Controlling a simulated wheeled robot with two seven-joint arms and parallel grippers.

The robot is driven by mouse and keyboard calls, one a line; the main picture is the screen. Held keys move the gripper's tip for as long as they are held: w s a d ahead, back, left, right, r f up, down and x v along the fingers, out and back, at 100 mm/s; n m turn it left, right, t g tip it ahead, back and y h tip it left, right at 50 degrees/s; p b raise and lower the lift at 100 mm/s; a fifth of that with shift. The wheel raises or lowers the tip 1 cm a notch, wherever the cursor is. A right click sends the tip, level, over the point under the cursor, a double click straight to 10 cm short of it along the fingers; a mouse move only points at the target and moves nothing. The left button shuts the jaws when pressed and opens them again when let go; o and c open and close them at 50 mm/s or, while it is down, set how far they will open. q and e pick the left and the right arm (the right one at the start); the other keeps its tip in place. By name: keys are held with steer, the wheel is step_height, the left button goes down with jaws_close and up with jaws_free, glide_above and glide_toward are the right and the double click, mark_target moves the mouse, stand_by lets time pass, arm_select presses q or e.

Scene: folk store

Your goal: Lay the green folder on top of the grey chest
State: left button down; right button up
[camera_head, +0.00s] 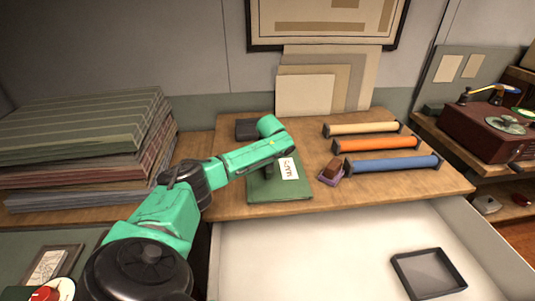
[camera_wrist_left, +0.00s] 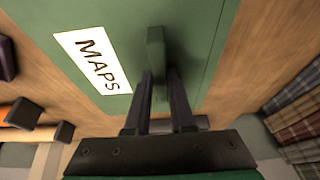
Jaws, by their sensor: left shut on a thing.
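The green folder (camera_head: 285,192) lies flat on the wooden top, near its front edge, with a white label. In the left wrist view the folder (camera_wrist_left: 205,30) shows a "MAPS" label and a raised green grip tab (camera_wrist_left: 156,50). My left gripper (camera_head: 266,167) points down over the folder from the left. In the left wrist view its fingers (camera_wrist_left: 159,88) are shut on the tab. My arm hides part of the folder in the head view. I cannot pick out a grey chest with certainty. My right gripper is not in view.
Beige, orange and blue rolls (camera_head: 390,163) lie to the right, with a small purple-based block (camera_head: 331,172) between. A pale drawer (camera_head: 320,250) stands open in front, holding a dark tray (camera_head: 428,273). Stacked plaid cloths (camera_head: 85,140) stand left, a record player (camera_head: 495,128) far right.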

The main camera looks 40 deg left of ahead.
arm_select(q)
steer(key=shift+a+f, duration=0.1)
steer(key=shift+f, duration=0.05)
steer(key=c, duration=0.8)
jaws_free()
steer(key=shift+o, duration=0.2)
steer(key=b+v, duration=0.2)
steer(key=v, duration=1)
